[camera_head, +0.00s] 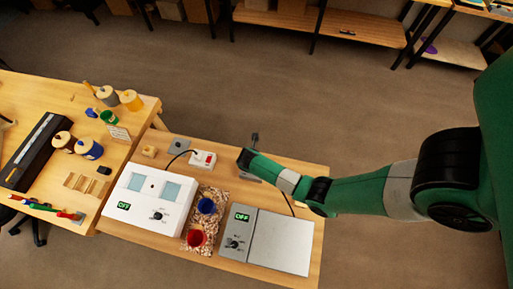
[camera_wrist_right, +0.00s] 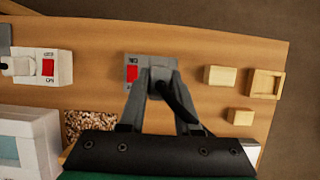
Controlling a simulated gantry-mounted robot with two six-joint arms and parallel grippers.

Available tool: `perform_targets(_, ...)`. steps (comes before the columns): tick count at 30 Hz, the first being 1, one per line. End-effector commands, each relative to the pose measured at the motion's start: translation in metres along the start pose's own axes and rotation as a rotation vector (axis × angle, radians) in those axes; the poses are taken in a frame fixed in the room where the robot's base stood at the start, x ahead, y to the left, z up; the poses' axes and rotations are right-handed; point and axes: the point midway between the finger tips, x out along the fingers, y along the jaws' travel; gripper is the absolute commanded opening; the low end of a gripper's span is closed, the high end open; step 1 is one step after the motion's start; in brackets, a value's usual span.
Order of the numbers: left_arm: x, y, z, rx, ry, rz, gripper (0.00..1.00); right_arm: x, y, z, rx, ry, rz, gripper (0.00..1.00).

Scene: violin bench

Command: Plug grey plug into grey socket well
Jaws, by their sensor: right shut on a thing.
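The grey plug (camera_wrist_right: 160,78) is between the fingers of my right gripper (camera_wrist_right: 158,84), which is shut on it. A black cable (camera_wrist_right: 180,102) runs back from the plug. The grey socket (camera_wrist_right: 135,60) with a red switch is directly behind the plug in the wrist view. The plug and fingers hide its well, so I cannot tell whether the plug is in it or above it. In the head view my right gripper (camera_head: 244,158) is over the table's back edge area and covers most of the grey socket. My left gripper is out of view.
A white socket block (camera_head: 203,159) with a plug in it stands to the left. Several wooden blocks (camera_wrist_right: 221,75) lie to the right in the wrist view. A white box (camera_head: 150,197), a chip-filled tray with two pots (camera_head: 207,205) and a hotplate (camera_head: 283,242) stand in front.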

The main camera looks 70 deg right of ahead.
Motion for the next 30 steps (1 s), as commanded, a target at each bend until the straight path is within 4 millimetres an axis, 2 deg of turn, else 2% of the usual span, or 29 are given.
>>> perform_targets(2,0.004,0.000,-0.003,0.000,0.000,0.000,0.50,-0.002,0.000,0.001,0.000,0.000,0.000,0.00)
perform_targets(18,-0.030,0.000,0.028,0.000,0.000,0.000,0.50,0.050,0.000,-0.020,0.001,0.000,0.000,0.00)
perform_targets(30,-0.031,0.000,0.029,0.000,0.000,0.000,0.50,0.053,0.000,-0.022,0.001,0.000,0.000,0.00)
